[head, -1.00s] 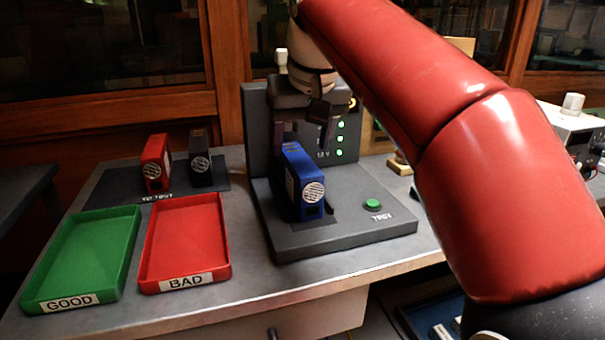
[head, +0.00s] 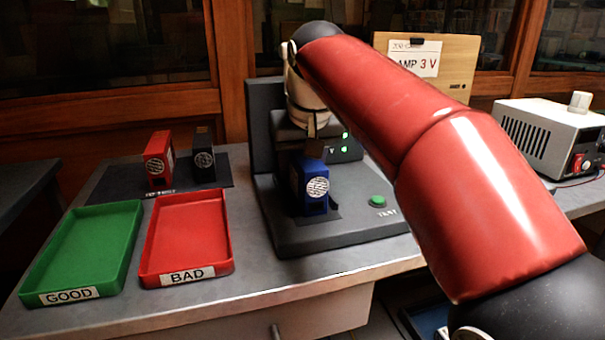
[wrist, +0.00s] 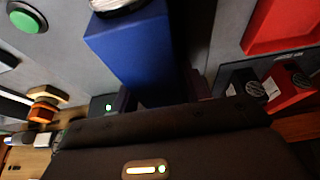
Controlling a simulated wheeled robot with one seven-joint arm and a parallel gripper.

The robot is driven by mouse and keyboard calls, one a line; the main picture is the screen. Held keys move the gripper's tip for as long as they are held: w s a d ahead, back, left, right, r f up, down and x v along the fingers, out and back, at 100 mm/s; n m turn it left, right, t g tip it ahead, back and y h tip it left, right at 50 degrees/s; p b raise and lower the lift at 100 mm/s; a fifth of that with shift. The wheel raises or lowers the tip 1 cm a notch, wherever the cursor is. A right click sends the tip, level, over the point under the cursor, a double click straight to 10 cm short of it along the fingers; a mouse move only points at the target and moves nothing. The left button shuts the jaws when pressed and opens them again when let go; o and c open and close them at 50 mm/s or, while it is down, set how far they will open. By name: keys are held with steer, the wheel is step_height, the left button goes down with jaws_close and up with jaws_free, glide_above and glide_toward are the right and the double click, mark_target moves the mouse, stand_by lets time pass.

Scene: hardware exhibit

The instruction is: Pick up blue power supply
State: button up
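The blue power supply (head: 314,186) stands upright on the dark grey test fixture (head: 350,237), with its round fan grille facing the front. My gripper (head: 308,150) is pointed down over its top rear part, and the arm partly hides it. In the wrist view, the blue power supply (wrist: 135,50) fills the upper middle. The dark fingers of my gripper (wrist: 160,98) lie on both sides of its near end, very close to it. I cannot tell whether they touch or press on it.
A green GOOD tray (head: 133,250) and a red BAD tray (head: 226,245) sit empty at left. Behind them, a red power supply (head: 158,160) and a black one (head: 203,160) stand on a dark mat. A green button (head: 377,201) is right of the blue supply. A bench instrument (head: 535,135) stands at right.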

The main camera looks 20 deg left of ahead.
jaws_close()
steer(key=shift+r, duration=0.1)
steer(key=shift+r, duration=0.15)
steer(key=shift+r+p, duration=0.5)
steer(key=shift+p, duration=0.3)
